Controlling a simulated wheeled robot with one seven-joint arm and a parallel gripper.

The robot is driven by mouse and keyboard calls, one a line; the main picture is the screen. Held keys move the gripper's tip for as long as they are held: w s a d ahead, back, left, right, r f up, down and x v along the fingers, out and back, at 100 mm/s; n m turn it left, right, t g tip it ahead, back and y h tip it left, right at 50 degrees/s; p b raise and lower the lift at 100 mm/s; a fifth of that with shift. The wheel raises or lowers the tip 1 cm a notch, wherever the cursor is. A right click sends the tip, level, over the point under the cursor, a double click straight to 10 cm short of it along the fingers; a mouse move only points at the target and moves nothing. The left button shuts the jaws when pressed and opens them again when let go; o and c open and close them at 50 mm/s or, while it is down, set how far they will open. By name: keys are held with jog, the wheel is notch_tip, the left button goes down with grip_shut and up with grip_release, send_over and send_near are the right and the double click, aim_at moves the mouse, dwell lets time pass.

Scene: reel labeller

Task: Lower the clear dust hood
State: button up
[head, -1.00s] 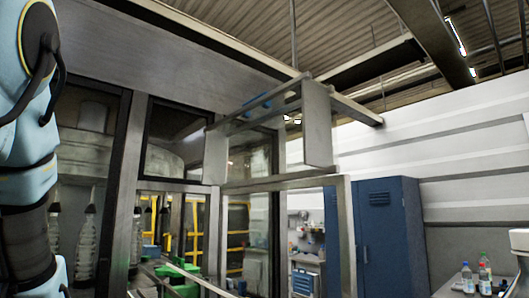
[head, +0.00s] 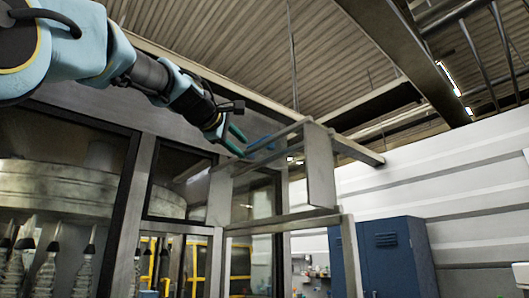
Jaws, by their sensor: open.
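The hood-like frame (head: 320,165) juts out from the machine in the upper middle of the head view. It has grey metal end plates and rails, and I see through it between them; I cannot make out a clear pane for sure. A blue bar, like a handle (head: 262,146), lies along its upper edge. My gripper (head: 240,142) has teal fingers and is open, just left of the blue bar. The fingers point toward the bar; I cannot tell whether they touch it. The hood's hinge side is not clear.
The machine's glazed front (head: 75,165) fills the left, with several bottles (head: 45,272) behind it. A metal post (head: 349,258) stands below the frame. A blue cabinet (head: 385,258) stands at the right by a white wall (head: 450,185). The space beyond the gripper's right looks open.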

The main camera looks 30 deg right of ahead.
jog(key=shift+h, duration=0.6)
jog(key=w+d+r+p, duration=0.1)
jog(key=d, duration=0.2)
jog(key=w+d+r+p, duration=0.1)
jog(key=d+p, duration=0.1)
jog(key=w+d+r+p, duration=0.1)
jog(key=d, duration=0.2)
jog(key=shift+w+d+r, duration=0.1)
jog(key=shift+d+r, duration=0.2)
jog(key=shift+d, duration=0.05)
jog(key=shift+f+p+x, duration=0.2)
jog(key=shift+p+x, duration=0.2)
jog(key=shift+x, duration=0.45)
grip_shut()
